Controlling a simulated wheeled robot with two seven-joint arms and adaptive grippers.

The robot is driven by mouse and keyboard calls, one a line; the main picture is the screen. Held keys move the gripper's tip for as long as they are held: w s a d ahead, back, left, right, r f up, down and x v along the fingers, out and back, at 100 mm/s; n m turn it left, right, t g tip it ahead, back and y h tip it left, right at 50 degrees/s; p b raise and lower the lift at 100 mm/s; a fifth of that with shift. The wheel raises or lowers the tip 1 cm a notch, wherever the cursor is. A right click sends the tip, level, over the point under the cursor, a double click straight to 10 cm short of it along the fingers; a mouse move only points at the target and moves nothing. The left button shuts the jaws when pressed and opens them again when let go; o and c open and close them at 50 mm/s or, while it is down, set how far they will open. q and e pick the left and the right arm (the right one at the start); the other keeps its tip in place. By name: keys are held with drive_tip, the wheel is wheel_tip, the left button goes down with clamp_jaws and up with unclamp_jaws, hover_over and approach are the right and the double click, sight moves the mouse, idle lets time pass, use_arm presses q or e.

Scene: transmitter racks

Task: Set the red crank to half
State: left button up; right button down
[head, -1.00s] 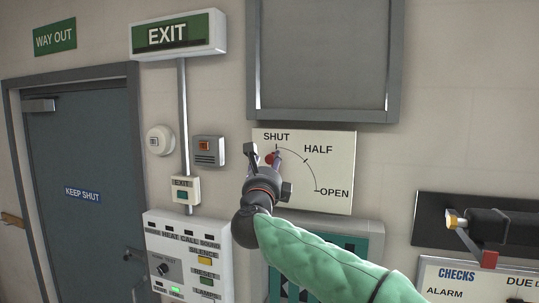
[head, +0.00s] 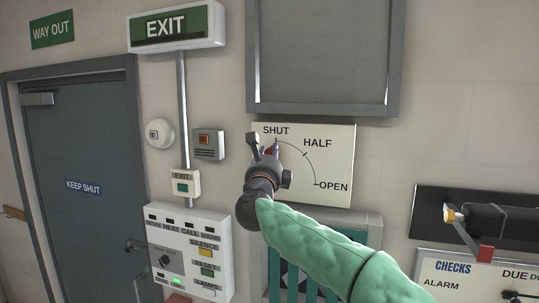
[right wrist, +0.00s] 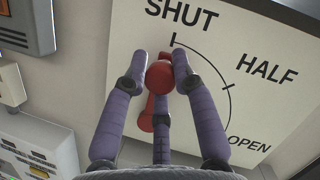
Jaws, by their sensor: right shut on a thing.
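The red crank (right wrist: 147,121) is on a white dial plate (head: 335,165) marked SHUT, HALF and OPEN along an arc. Its knob (right wrist: 159,74) is near the SHUT mark at the top of the arc. My right gripper (right wrist: 160,62) is shut on the knob, with a purple finger on each side and a third finger below. In the head view my right gripper (head: 264,148) covers most of the crank, and only a bit of red shows. My left gripper is in neither view.
A grey frame (head: 322,112) is on the wall above the plate. A control panel (head: 187,250) with buttons is at lower left, with an EXIT switch box (head: 186,184) above it. A black lever unit (head: 490,225) is at the right.

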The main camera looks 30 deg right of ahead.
drive_tip(key=shift+s+r, duration=0.1)
drive_tip(key=shift+s+d+m+b, duration=0.2)
drive_tip(key=shift+m+b, duration=0.3)
drive_tip(key=shift+b, duration=0.45)
drive_tip(key=s+d+m+g+h+b, duration=0.1)
drive_tip(key=m+b, duration=0.2)
drive_tip(key=b, duration=0.1)
drive_tip(key=s+d+f+m+h+b, duration=0.1)
drive_tip(key=m+b, duration=0.2)
drive_tip(key=s+d+f+m+g+h+b, duration=0.1)
drive_tip(key=m+b, duration=0.1)
drive_tip(key=b, duration=0.2)
drive_tip(key=shift+s+m+g+h+b, duration=0.25)
drive_tip(key=shift+m+g+h+b, duration=0.05)
drive_tip(key=shift+m+h+b, duration=0.1)
drive_tip(key=shift+s+d+f+m+g+h+b, duration=0.2)
drive_tip(key=shift+s+d+m+b, duration=0.05)
drive_tip(key=shift+m+b, duration=0.35)
drive_tip(key=shift+s+d+f+m+g+h+b, duration=0.2)
drive_tip(key=shift+m+b, duration=0.3)
drive_tip(key=shift+m, duration=0.2)
drive_tip(key=c, duration=1)
unclamp_jaws()
drive_tip(key=shift+s, duration=0.1)
drive_tip(key=shift+a, duration=0.1)
